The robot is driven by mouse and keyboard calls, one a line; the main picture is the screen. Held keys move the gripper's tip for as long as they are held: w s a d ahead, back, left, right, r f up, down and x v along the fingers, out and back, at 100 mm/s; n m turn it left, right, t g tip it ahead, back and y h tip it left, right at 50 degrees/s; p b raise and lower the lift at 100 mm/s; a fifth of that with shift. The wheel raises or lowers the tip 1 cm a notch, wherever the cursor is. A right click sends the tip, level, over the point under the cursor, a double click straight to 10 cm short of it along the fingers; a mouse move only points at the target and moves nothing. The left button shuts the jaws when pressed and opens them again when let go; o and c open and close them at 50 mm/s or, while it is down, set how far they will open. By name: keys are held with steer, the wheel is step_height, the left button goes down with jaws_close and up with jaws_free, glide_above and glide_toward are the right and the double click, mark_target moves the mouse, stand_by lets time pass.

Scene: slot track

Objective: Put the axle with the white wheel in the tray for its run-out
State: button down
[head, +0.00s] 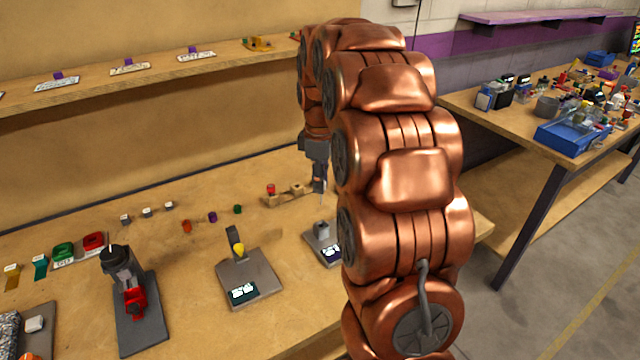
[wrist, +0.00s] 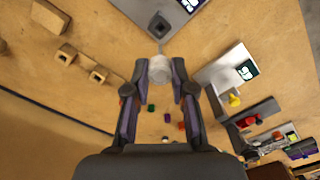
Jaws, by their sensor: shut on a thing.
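My gripper (wrist: 160,78) is shut on the axle with the white wheel (wrist: 160,69); the white wheel sits between the fingertips in the wrist view. The thin axle points toward a grey block with a dark square hole (wrist: 159,26). In the head view my gripper (head: 319,184) is above that block (head: 321,229), which stands on a plate with a display. I cannot tell whether the axle touches the block. A green tray (head: 63,252) and a red tray (head: 93,242) lie at the left of the bench, with white labels too small to read.
A grey plate (head: 262,280) carries a yellow-tipped gauge and a display. Left of it stands a dark device with a red part (head: 134,300). Wooden blocks (head: 297,190) and several small coloured pieces lie behind. Bare bench lies between them. A shelf (head: 110,75) runs along the wall.

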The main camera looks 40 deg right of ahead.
steer(key=shift+r+p, duration=0.5)
steer(key=shift+r, duration=1.45)
steer(key=shift+r, duration=0.1)
